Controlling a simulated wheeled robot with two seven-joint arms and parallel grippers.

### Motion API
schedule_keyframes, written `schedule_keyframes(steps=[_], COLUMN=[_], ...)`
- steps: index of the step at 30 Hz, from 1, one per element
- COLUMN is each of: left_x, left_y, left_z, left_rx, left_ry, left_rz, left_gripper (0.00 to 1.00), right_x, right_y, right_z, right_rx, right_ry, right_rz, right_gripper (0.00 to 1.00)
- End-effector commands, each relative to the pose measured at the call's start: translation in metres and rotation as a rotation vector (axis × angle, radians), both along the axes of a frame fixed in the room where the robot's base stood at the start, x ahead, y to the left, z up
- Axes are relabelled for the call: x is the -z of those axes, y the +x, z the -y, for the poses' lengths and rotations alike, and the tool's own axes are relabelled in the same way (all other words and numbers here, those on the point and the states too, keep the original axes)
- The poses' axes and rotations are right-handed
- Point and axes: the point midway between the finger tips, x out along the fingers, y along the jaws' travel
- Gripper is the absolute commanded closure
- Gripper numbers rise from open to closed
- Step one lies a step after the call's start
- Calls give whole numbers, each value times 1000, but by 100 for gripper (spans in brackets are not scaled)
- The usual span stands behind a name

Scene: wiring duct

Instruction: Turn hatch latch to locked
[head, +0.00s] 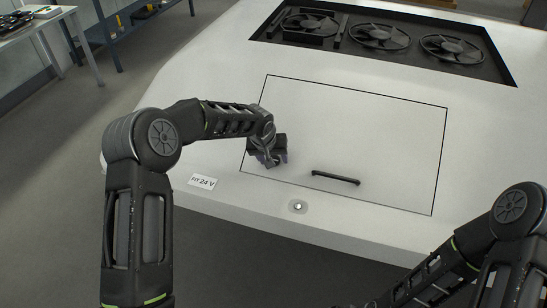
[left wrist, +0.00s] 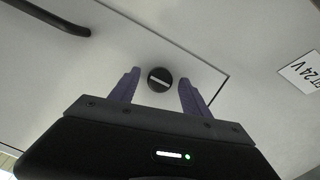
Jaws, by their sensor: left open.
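The hatch (head: 350,130) is a thin-outlined panel, shut flush in the white housing. Its latch (left wrist: 159,80) is a small dark round knob with a pale bar across it, near a panel corner in the left wrist view. The bar lies roughly level in that picture, slightly tilted. In the head view my left gripper hides the latch. My left gripper (head: 268,158) is at the hatch's lower left. In the left wrist view its purple fingers (left wrist: 158,92) are open, one on each side of the latch, with gaps to it. My right gripper is out of view.
A black bar handle (head: 335,178) is on the hatch, right of my left gripper. A round silver fitting (head: 298,206) and a 24 V label (head: 201,182) are below the hatch edge. Several fans (head: 380,37) sit in a dark recess behind. My right arm is at lower right.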

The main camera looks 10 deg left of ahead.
Motion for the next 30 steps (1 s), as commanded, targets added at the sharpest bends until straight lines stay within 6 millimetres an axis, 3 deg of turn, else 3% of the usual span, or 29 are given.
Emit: schedule_keyframes(steps=[11,30], left_x=[6,6], left_y=[2,2], left_z=[1,1], left_rx=[0,0], left_ry=[0,0], left_rz=[0,0], left_gripper=[46,99], right_x=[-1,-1], right_y=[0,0], right_z=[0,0], right_rx=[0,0], right_ry=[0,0], right_rz=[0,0], right_gripper=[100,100])
